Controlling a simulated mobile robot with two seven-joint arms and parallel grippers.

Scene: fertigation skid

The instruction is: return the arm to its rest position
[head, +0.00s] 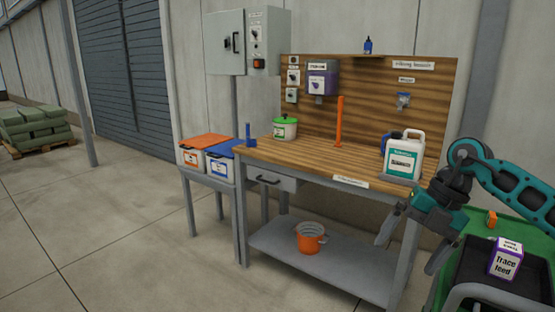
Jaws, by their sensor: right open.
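My right arm comes in from the right, teal and dark grey. Its right gripper (406,256) points down in front of the bench's right end, fingers spread apart with nothing between them. It hangs just left of the green cart (447,268) and below the white jug with a teal label (404,157) in the picture. My left arm and gripper are not in view.
A "Trace feed" box (506,259) sits on the cart.

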